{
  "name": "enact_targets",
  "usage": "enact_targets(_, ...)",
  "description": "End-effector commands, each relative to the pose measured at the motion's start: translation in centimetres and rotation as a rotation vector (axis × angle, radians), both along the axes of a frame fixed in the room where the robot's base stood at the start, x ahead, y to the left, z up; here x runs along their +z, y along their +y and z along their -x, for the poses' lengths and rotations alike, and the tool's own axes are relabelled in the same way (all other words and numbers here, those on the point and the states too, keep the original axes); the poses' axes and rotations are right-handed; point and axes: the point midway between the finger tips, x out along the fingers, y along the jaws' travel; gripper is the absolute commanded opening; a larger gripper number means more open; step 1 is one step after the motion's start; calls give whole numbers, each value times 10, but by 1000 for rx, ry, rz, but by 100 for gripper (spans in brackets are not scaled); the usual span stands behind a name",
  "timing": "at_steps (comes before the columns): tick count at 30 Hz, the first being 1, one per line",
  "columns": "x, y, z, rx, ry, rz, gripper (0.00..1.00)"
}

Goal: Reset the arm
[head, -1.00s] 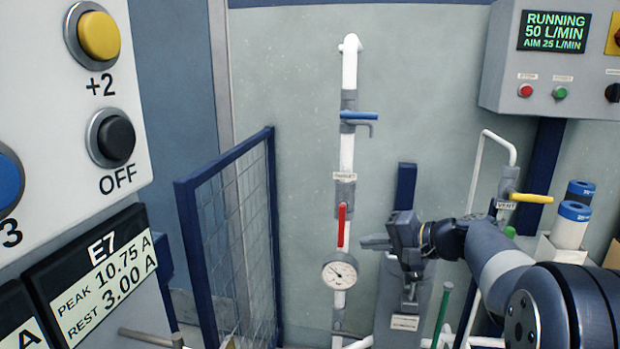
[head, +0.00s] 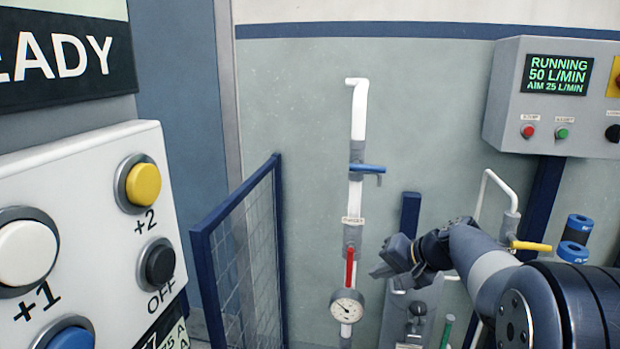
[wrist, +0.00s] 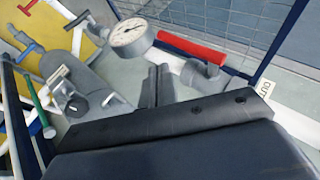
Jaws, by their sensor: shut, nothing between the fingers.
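My gripper (head: 383,270) is shut and empty in the head view, right of the white pipe and pointing left and a little down. It also shows in the wrist view (wrist: 157,72), its closed fingers near the middle. It hangs in the air, apart from the red valve handle (head: 350,267) and the round gauge (head: 346,305) on the pipe. In the wrist view the gauge (wrist: 132,36) and the red handle (wrist: 192,47) lie beyond the fingertips. My arm reaches in from the lower right of the head view.
A blue mesh fence (head: 240,250) stands left of the pipe. A button panel (head: 100,210) is close at the left. A control box (head: 555,95) reading "RUNNING 50 L/MIN, AIM 25 L/MIN" hangs at upper right. A yellow valve handle (head: 531,246) sits near my arm.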

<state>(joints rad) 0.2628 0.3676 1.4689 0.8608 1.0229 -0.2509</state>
Motion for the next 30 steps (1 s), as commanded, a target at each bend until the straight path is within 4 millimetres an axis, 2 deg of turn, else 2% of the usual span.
enact_targets(1, 8, -1, 0, 3, 3, 19, 0)
enact_targets(8, 18, -8, 1, 10, 9, 108, 0)
enact_targets(15, 19, -8, 1, 10, 23, 171, 0)
enact_targets(30, 17, -9, 1, 8, 24, 181, 0)
